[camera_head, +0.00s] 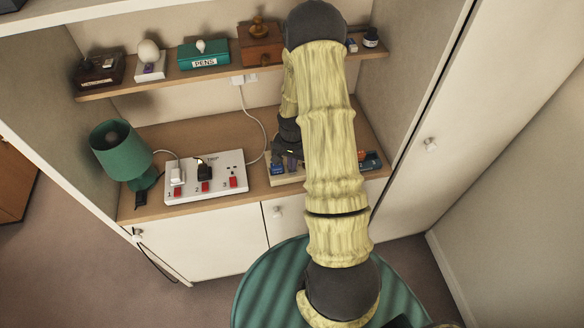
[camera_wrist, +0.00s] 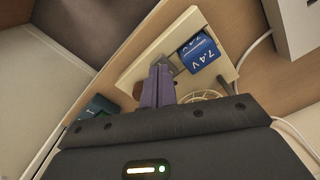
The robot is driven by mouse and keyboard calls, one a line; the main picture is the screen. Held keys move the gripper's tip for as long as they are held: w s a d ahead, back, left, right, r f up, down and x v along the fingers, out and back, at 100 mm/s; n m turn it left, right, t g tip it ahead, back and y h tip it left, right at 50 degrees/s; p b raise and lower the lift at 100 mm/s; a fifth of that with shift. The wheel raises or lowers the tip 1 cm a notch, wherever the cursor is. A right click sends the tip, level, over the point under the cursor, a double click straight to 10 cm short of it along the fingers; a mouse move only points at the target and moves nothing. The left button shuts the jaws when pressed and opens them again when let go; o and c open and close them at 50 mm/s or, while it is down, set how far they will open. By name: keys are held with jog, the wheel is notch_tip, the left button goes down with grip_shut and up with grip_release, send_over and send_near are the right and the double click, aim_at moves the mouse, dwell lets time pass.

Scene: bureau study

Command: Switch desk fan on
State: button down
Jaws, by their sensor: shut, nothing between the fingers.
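A cream board (camera_wrist: 148,62) with a blue block marked 7.4 V (camera_wrist: 199,52) lies on the desk; the board (camera_head: 286,181) and blue block (camera_head: 277,169) also show in the head view. A pale round wire cage (camera_wrist: 205,96), which looks like the desk fan, is partly hidden behind my gripper body. My gripper (camera_wrist: 161,72) is shut and empty, its purple fingertips over the board left of the blue block. A small grey metal part (camera_wrist: 175,62) is beside the fingertips; I cannot tell its position or whether they touch. In the head view my arm hides much of this area.
A white power strip (camera_head: 207,187) with red switches, a white plug (camera_head: 176,175) and a black plug (camera_head: 205,170) lies left of the board. A green lamp (camera_head: 122,146) stands further left. A shelf (camera_head: 175,76) with small objects runs above. A dark teal object (camera_wrist: 97,107) lies right of the board.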

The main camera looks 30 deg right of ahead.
jog(key=shift+f+b, duration=0.7)
jog(key=shift+f, duration=0.2)
dwell(0.6)
jog(key=shift+r+p, duration=2.45)
jog(key=shift+r, duration=1.1)
jog(key=s+a+r+n+t+b, duration=0.2)
jog(key=s+a+r+n+b, duration=0.5)
jog(key=s+a+r, duration=0.5)
jog(key=shift+s+a+r+n+t, duration=0.3)
jog(key=shift+a+r+n, duration=0.55)
jog(key=shift+n, duration=0.25)
